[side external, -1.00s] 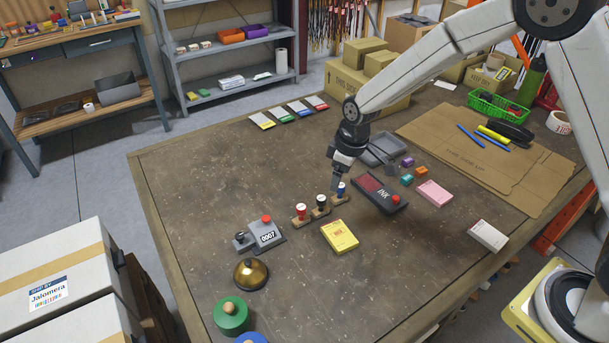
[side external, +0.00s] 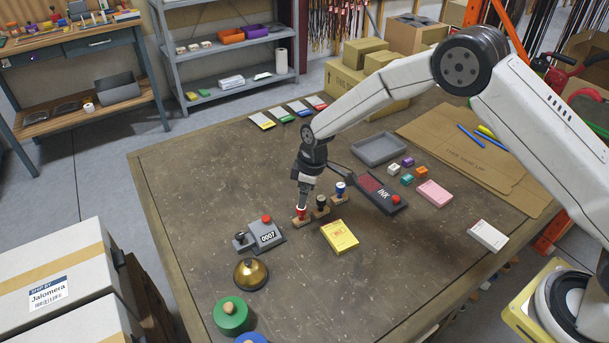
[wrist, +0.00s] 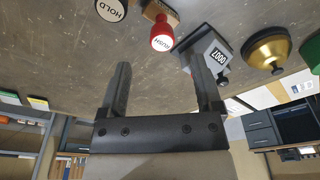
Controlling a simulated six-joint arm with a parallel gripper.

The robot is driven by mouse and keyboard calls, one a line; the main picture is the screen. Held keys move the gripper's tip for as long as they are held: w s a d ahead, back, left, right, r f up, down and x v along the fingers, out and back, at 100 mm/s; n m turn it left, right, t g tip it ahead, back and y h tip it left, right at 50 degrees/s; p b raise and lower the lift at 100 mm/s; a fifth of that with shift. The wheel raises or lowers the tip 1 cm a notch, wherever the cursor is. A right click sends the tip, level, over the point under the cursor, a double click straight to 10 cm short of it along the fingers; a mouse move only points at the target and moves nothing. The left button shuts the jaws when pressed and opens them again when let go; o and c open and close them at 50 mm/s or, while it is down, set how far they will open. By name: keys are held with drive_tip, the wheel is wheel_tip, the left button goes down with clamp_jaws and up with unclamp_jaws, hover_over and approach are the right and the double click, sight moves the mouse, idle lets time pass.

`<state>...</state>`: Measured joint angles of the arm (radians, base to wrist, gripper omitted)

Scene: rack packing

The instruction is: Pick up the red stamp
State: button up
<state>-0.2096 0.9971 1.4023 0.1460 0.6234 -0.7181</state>
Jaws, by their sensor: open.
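The red stamp (side external: 300,211) stands upright on its wooden block at the left end of a row of stamps. I cannot tell whether a finger touches the stamp.
A black stamp (side external: 321,202) and a blue stamp (side external: 341,188) stand close on the right. A numbering machine (side external: 266,234) sits to the left, with a brass bell (side external: 251,273) in front of it. A yellow card box (side external: 340,236) lies at the front right.

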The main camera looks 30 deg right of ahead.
sight(301, 215)
drive_tip(key=shift+a+f, duration=0.1)
drive_tip(key=shift+f, duration=0.5)
drive_tip(key=shift+f, duration=0.1)
drive_tip(key=shift+w+a+f, duration=0.15)
drive_tip(key=shift+a+f, duration=0.05)
drive_tip(key=shift+f, duration=1.05)
drive_tip(key=shift+w+a+f, duration=0.1)
drive_tip(key=shift+a+f, duration=0.05)
drive_tip(key=shift+f, duration=1.05)
clamp_jaws()
